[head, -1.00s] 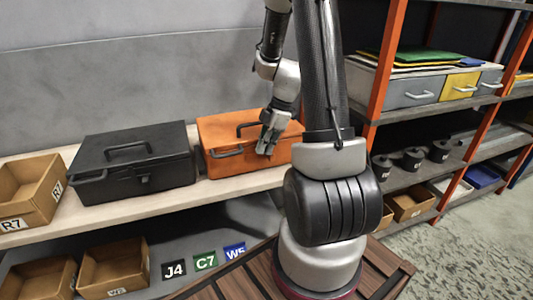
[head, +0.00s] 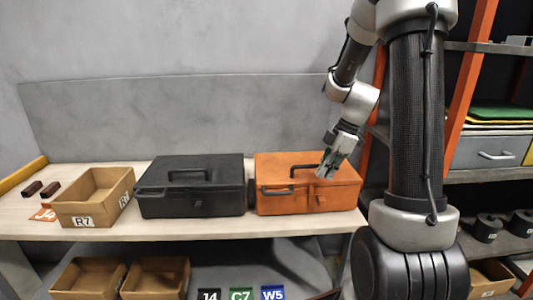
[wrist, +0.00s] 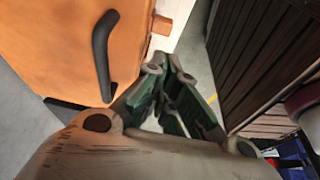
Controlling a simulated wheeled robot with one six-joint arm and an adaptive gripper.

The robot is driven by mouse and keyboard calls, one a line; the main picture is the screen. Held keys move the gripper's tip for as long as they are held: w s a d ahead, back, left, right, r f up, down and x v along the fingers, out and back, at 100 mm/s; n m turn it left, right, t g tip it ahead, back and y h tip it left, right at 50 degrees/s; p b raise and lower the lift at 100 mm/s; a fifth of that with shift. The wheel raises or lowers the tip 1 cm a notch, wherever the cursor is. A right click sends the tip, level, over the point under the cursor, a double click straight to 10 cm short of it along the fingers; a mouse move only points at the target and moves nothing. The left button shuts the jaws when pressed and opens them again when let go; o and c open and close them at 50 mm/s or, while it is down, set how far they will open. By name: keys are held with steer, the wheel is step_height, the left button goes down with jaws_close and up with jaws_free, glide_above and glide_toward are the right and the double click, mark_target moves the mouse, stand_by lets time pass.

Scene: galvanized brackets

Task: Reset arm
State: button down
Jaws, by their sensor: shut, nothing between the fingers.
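My gripper (head: 332,163) is shut and empty. In the head view it hangs in front of the right part of the orange toolbox (head: 340,195), which stands lidded on the shelf. In the wrist view the closed fingers (wrist: 165,75) point away from me, with the orange toolbox (wrist: 60,60) and its dark handle to their left. I cannot tell whether the fingers touch the box.
A black toolbox (head: 190,190) stands left of the orange one. A cardboard bin marked R7 (head: 82,221) is further left. More bins (head: 155,280) sit on the lower level. A rack with an orange post (head: 470,75) stands right.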

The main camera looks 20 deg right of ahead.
steer(key=s+a+r+m+t+h, duration=0.1)
steer(key=s+a+r+m, duration=0.2)
steer(key=s+r+m, duration=0.4)
steer(key=s+a+r+m+t+h, duration=0.2)
steer(key=s+r+m, duration=0.5)
steer(key=s, duration=0.6)
steer(key=shift+s+a+r+m+h, duration=0.15)
steer(key=shift+a+r+m+h, duration=0.15)
steer(key=shift+a+r+m, duration=0.15)
steer(key=shift+f, duration=0.1)
